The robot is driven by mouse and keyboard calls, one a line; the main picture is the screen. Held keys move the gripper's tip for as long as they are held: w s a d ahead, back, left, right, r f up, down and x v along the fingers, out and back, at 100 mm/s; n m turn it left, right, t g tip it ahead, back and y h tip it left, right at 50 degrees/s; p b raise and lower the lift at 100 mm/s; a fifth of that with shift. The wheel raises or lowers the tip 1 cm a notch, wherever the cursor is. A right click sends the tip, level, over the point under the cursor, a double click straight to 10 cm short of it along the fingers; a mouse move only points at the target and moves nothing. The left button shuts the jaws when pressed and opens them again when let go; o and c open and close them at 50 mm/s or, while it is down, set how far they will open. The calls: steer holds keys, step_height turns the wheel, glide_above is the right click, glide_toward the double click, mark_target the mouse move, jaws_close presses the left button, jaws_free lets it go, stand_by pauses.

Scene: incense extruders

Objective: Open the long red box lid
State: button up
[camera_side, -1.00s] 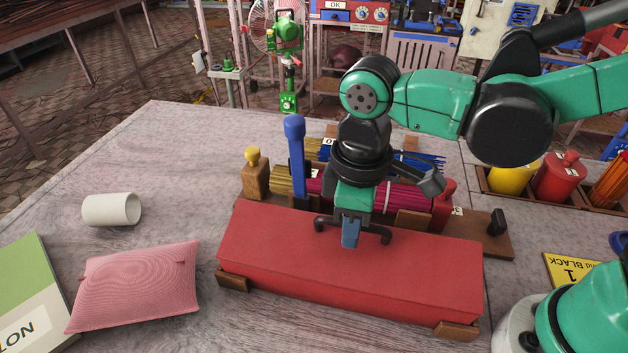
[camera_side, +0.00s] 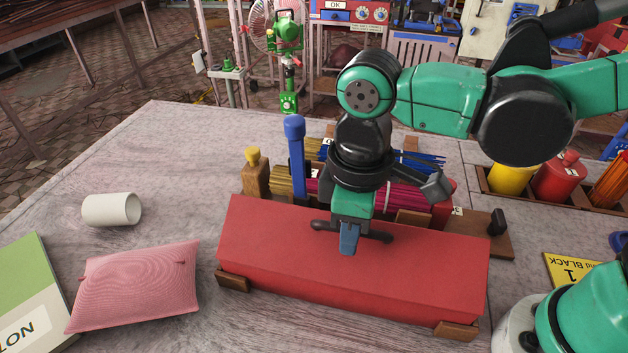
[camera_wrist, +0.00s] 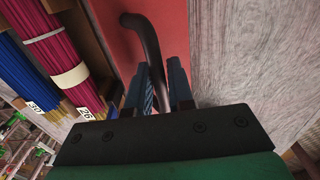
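The long red box (camera_side: 350,285) lies across the middle of the table, its red lid (camera_side: 270,232) covering the top. A dark bar handle (camera_side: 378,236) is on the lid, and its curved end (camera_wrist: 145,38) shows in the wrist view. My gripper (camera_side: 348,245) comes down on the middle of the handle. In the wrist view, its two blue fingers (camera_wrist: 161,90) stand on either side of the handle, shut on it. The lid appears slightly raised along its far edge; the gap itself is hidden.
Behind the box is a wooden rack with incense sticks, a blue upright post (camera_side: 296,160) and a yellow-topped bottle (camera_side: 254,175). A pink pouch (camera_side: 135,285) and a white cup (camera_side: 112,210) lie left. A yellow card (camera_side: 570,270) is at right.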

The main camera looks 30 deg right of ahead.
steer(key=shift+s+a, duration=0.1)
steer(key=shift+s+a+r, duration=0.25)
steer(key=shift+s+a, duration=0.2)
stand_by(0.5)
